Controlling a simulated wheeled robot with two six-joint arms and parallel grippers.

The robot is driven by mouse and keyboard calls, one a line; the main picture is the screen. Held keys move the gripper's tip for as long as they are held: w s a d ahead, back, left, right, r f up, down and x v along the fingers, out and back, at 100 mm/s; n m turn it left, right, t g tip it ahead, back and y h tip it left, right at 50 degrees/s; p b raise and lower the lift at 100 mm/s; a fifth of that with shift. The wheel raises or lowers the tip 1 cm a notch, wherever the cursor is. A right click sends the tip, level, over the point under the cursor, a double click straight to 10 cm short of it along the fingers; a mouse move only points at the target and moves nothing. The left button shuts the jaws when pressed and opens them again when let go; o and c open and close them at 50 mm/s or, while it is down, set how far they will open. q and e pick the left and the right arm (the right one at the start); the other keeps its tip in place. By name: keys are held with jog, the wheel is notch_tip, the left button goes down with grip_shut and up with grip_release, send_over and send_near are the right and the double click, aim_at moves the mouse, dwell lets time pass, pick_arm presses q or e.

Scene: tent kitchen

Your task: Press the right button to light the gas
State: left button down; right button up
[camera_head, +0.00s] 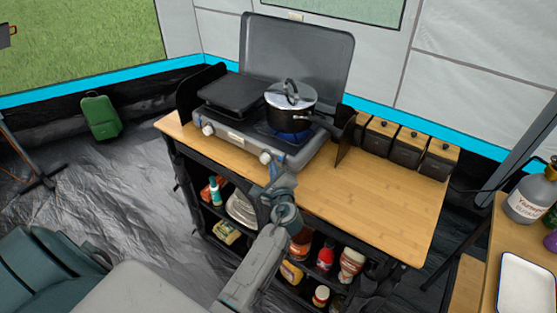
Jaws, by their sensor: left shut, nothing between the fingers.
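A grey two-burner gas stove (240,137) stands on the wooden counter with its lid raised. Its right button (265,157) is a pale round knob on the front face. A similar left button (208,129) sits at the front left. A dark pot (290,113) with a glass lid stands on the right burner, and a blue glow shows beneath it. My left gripper (273,169) is shut and empty, just in front of and below the right button. Whether its tip touches the button is unclear. My right gripper is not in view.
The wooden counter (365,195) is bare right of the stove, with several dark canisters (405,150) along its back edge. Shelves below hold bottles and plates. A second table at right carries a bottle (527,200) and a white tray (525,285).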

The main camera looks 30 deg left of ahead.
pick_arm(q)
jog(key=shift+s+a+p, duration=0.2)
jog(key=shift+s+p, duration=0.4)
jog(key=shift+s, duration=1.85)
